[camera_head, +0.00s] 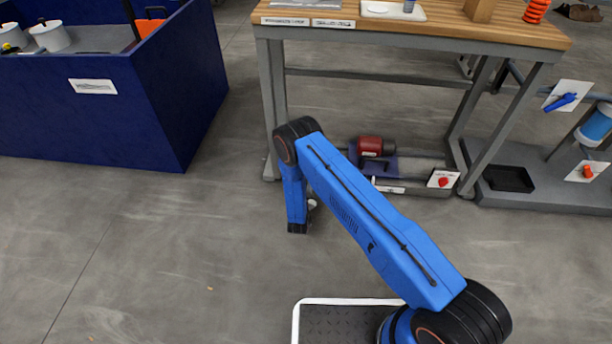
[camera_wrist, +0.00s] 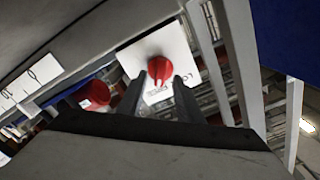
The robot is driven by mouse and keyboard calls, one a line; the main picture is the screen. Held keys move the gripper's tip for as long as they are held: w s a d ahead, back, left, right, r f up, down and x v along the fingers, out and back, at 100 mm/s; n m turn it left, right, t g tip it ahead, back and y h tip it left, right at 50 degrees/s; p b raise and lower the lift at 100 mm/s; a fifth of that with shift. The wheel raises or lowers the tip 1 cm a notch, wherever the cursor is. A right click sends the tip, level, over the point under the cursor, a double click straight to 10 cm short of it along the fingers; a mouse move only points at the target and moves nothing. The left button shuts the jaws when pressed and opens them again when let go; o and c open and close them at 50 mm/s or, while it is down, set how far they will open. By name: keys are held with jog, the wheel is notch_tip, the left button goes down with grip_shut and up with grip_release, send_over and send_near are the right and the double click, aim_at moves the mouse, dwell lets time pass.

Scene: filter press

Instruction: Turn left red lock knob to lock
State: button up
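The left red lock knob (camera_head: 443,182) sits on a white plate low at the front of the machine under the bench. In the wrist view, the knob (camera_wrist: 160,70) is near the centre, with its ridge roughly upright in the picture. Part of a printed label shows on its white plate (camera_wrist: 181,60). My gripper (camera_wrist: 158,82) is open, its two dark fingertips on either side of the lower part of the knob in the picture. I cannot tell whether they touch it.
A red motor-like body (camera_head: 370,146) lies left of the knob under the wooden-topped bench (camera_head: 440,28). A second red-orange knob (camera_head: 588,172) and a blue handle (camera_head: 560,102) are at the right. A blue bin (camera_head: 150,115) stands at the left. The floor between is clear.

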jog(key=shift+w+d, duration=0.15)
jog(key=shift+w, duration=1)
jog(key=shift+c, duration=0.6)
grip_shut()
